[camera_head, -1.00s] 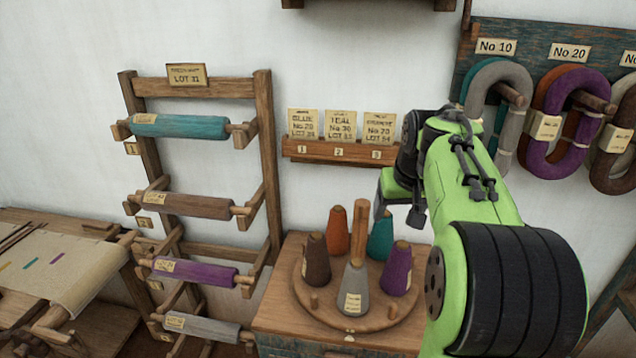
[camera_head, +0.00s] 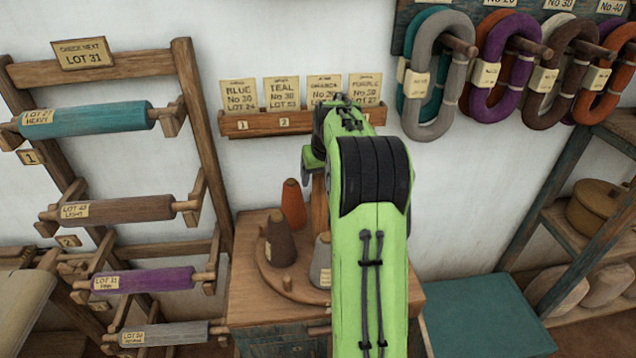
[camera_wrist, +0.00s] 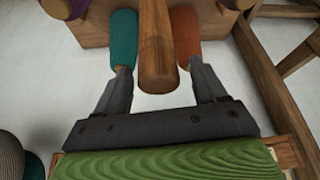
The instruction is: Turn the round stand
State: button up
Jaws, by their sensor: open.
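The round stand (camera_head: 283,283) is a wooden disc on a small cabinet, partly hidden behind my arm. It bears an orange cone (camera_head: 293,205), a brown cone (camera_head: 280,240) and a grey cone (camera_head: 321,260). Its upright wooden post (camera_head: 319,205) rises beside my arm. In the wrist view the post (camera_wrist: 156,40) shows between the two fingers of my open gripper (camera_wrist: 158,68), with gaps on both sides. A teal cone (camera_wrist: 124,40) and the orange cone (camera_wrist: 186,32) lie beyond the fingertips. I cannot tell how deep the post sits between the fingers.
A rack of wound rollers (camera_head: 120,208) stands left of the cabinet. A card shelf (camera_head: 258,125) is on the wall just behind my arm. Yarn hanks (camera_head: 437,75) hang at upper right. A teal bench top (camera_head: 485,315) and a shelf unit (camera_head: 560,215) stand to the right.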

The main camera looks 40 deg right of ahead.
jog(key=x, duration=0.2)
jog(key=shift+d+f, duration=0.15)
jog(key=shift+f, duration=0.25)
jog(key=shift+w+f, duration=0.2)
jog(key=shift+f, duration=0.15)
jog(key=shift+c, duration=0.2)
jog(key=shift+s+r, duration=0.1)
grip_shut()
